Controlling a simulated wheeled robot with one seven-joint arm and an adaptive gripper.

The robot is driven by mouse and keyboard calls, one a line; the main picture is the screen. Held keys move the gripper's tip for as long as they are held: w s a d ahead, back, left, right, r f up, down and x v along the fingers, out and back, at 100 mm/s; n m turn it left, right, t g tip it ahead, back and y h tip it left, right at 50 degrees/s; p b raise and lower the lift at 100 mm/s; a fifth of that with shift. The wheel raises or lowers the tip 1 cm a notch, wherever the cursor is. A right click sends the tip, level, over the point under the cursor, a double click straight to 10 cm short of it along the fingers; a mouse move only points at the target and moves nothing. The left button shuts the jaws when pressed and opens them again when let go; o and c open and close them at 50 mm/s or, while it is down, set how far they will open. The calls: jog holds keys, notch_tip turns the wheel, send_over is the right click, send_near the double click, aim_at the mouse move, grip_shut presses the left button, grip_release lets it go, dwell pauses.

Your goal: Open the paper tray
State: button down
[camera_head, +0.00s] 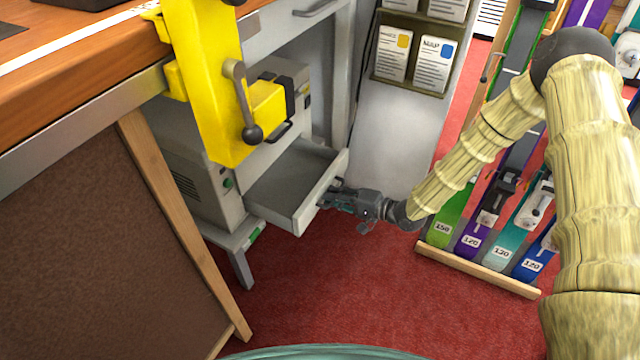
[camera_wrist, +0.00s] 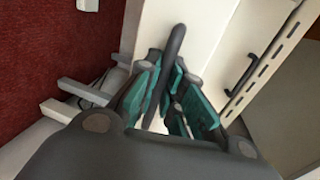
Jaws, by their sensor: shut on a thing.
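The paper tray (camera_head: 286,190) is a shallow grey drawer in the lower part of a grey machine (camera_head: 190,160). It stands pulled out from the machine, and its inside shows empty. My gripper (camera_head: 328,197) is at the tray's front face in the head view. In the wrist view, my gripper (camera_wrist: 165,105) has its teal fingers on both sides of a dark bar handle (camera_wrist: 172,50) and is shut on it. The handle is mostly hidden by the gripper in the head view.
A yellow clamp-like fixture (camera_head: 215,90) with a lever hangs from the wooden bench (camera_head: 80,60) above the machine. A rack of numbered coloured strips (camera_head: 480,275) stands at the right. A panel with leaflets (camera_head: 410,120) stands behind. Red carpet (camera_head: 370,290) in front is clear.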

jog(key=shift+f+v, duration=0.2)
jog(key=shift+v, duration=0.75)
jog(key=c, duration=1.8)
grip_release()
jog(key=v, duration=1.2)
jog(key=shift+f, duration=0.1)
